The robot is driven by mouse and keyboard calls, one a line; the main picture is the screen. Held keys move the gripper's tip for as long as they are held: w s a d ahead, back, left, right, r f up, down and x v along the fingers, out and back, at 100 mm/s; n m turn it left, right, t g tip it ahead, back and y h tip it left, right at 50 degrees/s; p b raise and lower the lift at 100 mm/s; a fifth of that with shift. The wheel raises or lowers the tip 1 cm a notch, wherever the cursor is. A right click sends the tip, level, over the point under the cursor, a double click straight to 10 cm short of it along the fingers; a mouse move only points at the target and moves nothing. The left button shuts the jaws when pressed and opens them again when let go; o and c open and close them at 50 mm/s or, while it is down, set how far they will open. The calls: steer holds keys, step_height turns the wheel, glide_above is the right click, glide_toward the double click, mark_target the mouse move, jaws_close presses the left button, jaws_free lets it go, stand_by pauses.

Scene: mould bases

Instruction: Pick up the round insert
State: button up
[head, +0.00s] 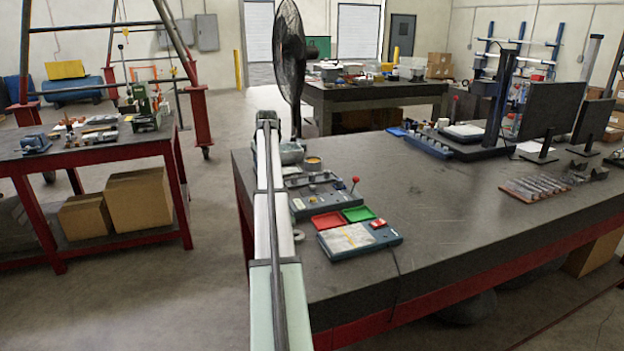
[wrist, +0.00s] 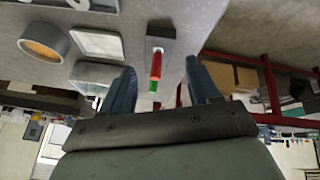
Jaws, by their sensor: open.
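A round tan piece in a grey ring (wrist: 42,38), which looks like the round insert, is in the upper left of the wrist view. A small round yellow-tan piece (head: 313,162), probably the same one, shows on the dark table in the head view, just right of my arm. My gripper (wrist: 160,66) is open, its two blue fingers apart with nothing held. The round piece lies off to the left of the fingers, not between them. A grey block with a red and green piece (wrist: 155,68) appears between the fingertips, seemingly beyond them. My arm hides the gripper in the head view.
A pale square piece (wrist: 98,43) sits beside the round one. In the head view, a black fan (head: 290,50) stands close behind. Red (head: 328,220) and green (head: 358,213) trays and a grey panel (head: 347,238) lie nearer. The table's middle is clear.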

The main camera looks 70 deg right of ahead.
steer(key=s+d+r+m+y, duration=0.15)
steer(key=s+d, duration=0.25)
steer(key=s, duration=0.5)
steer(key=s+d+r+m+h, duration=0.1)
steer(key=s+d+r+m, duration=0.2)
steer(key=s, duration=0.6)
glide_above(312, 174)
steer(key=s+a, duration=0.2)
steer(key=shift+g+y, duration=0.35)
steer(key=shift+g, duration=0.05)
step_height(312, 174, down, 8)
steer(key=shift+w+r, duration=0.1)
steer(key=shift+d+x, duration=0.2)
steer(key=shift+x, duration=2.5)
steer(key=shift+w+r, duration=0.1)
steer(key=shift+c, duration=0.2)
jaws_close()
